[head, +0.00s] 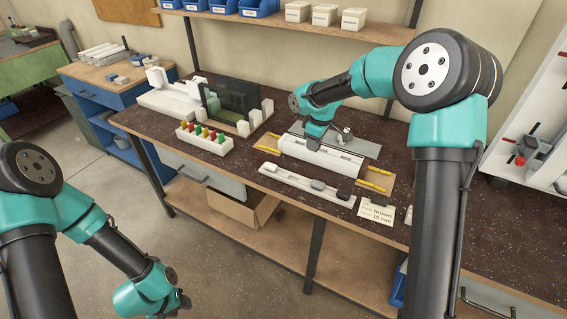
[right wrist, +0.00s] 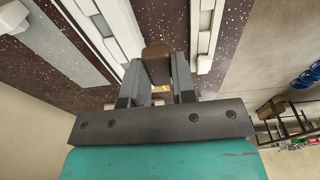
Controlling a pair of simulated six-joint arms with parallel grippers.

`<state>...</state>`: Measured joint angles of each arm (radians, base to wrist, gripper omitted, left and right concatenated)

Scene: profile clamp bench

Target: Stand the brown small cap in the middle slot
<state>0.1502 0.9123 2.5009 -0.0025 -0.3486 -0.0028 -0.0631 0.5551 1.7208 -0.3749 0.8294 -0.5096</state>
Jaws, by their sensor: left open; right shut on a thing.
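The brown small cap (right wrist: 157,58) is between the fingers of my right gripper (right wrist: 157,75), which is shut on it. In the head view my right gripper (head: 341,138) hangs over the back of a long white slotted block (head: 318,157); I cannot make out the cap there. I cannot tell which slot is the middle one. A white strip holder (head: 290,181) in front carries a grey piece (head: 318,185) and a dark piece (head: 343,194). My left gripper (head: 182,304) is open and empty, low at the left, off the bench.
A paper card (head: 376,212) reading "brown" and "15 mm" lies at the bench front. Yellow strips (head: 376,178) flank the white block. A white rack with coloured pieces (head: 204,139) and a dark clear screen (head: 222,105) stand to the left. The bench front left is clear.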

